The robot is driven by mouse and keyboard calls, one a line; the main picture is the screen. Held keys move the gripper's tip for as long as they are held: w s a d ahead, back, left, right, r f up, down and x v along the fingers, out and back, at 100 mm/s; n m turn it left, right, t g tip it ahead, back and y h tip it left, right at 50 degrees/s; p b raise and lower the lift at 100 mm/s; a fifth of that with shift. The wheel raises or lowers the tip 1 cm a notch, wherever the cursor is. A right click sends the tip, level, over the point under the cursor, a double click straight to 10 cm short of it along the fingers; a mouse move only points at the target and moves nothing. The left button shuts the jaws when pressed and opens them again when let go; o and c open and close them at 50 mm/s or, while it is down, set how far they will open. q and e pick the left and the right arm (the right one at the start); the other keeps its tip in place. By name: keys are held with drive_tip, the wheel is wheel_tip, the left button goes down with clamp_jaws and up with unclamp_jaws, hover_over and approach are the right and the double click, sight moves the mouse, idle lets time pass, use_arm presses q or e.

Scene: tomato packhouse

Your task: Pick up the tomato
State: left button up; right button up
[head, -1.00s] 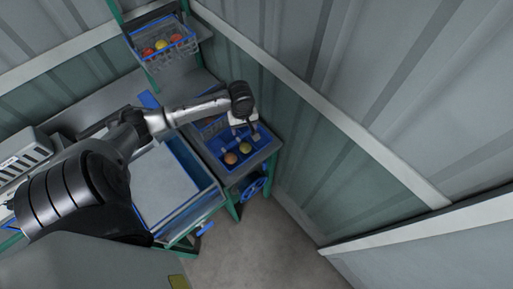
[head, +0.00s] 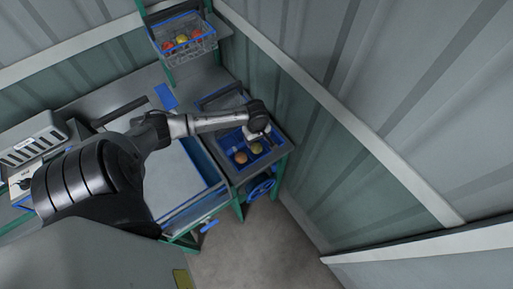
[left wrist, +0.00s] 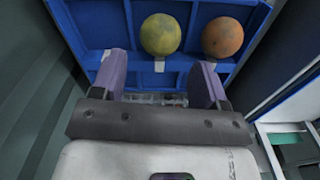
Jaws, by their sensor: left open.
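Two tomatoes lie in a blue tray (head: 272,156) on the bench. One is yellow-green (head: 256,149) and one is orange (head: 240,157). My left gripper (head: 264,136) is at the tray's far side, close to the yellow-green tomato. In the left wrist view, the open purple fingers (left wrist: 161,78) have nothing between them. The yellow-green tomato (left wrist: 161,34) is just beyond the gap between the fingers, and the orange tomato (left wrist: 223,37) is beyond the right finger. Both are against the blue tray. My right gripper is not in view.
A wire basket (head: 198,49) with several red and yellow tomatoes stands on a raised shelf at the back. A grey-topped, blue-edged surface (head: 172,180) is left of the tray. The corrugated wall (head: 330,165) rises close on the right.

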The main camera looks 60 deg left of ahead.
sight(256, 145)
use_arm(q)
drive_tip(key=shift+f, duration=2.6)
drive_tip(key=shift+c, duration=0.4)
drive_tip(key=c, duration=0.4)
